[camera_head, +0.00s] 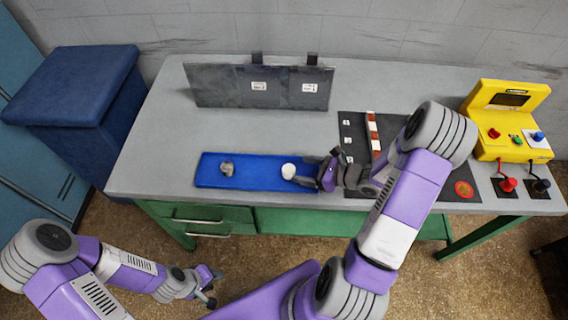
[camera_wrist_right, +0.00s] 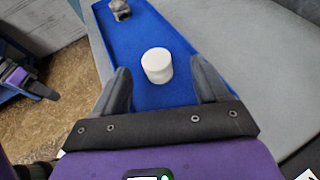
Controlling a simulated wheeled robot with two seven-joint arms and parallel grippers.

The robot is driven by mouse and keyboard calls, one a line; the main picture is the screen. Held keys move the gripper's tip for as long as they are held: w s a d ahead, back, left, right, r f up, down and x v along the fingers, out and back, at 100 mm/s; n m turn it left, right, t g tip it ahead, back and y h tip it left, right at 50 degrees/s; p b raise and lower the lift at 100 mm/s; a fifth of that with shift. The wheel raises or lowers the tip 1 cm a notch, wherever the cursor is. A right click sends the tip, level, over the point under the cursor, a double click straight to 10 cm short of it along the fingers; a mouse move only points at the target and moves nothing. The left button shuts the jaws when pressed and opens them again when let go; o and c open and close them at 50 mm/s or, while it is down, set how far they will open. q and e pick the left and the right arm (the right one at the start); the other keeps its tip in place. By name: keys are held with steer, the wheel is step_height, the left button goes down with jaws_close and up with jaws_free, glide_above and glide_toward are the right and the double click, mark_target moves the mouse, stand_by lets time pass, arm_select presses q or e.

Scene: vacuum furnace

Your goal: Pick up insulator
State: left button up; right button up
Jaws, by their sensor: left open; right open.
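A white, short cylindrical piece (camera_head: 288,170), which looks like the insulator, stands at the right part of the blue tray (camera_head: 255,171) on the table. It also shows in the right wrist view (camera_wrist_right: 157,64). My right gripper (camera_head: 303,171) is open, just right of the white piece. In the right wrist view its fingers (camera_wrist_right: 161,72) are spread on either side of the white piece, with gaps on both sides. My left gripper (camera_head: 213,286) is open and empty, low in front of the table.
A small grey metal part (camera_head: 227,168) sits at the tray's left end. A grey panel (camera_head: 258,87) stands behind the tray. Right are a dark mat (camera_head: 358,128) with a red-and-white strip (camera_head: 373,134) and a yellow control box (camera_head: 507,110). The table left of the tray is clear.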

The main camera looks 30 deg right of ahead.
mark_target(290, 169)
steer(key=shift+w+a+f, duration=0.45)
steer(key=shift+w+a, duration=0.05)
steer(key=shift+a, duration=0.15)
steer(key=x, duration=0.4)
steer(key=shift+a+f+b, duration=0.15)
steer(key=shift+a+b, duration=0.05)
steer(key=shift+b, duration=0.2)
steer(key=c, duration=1.1)
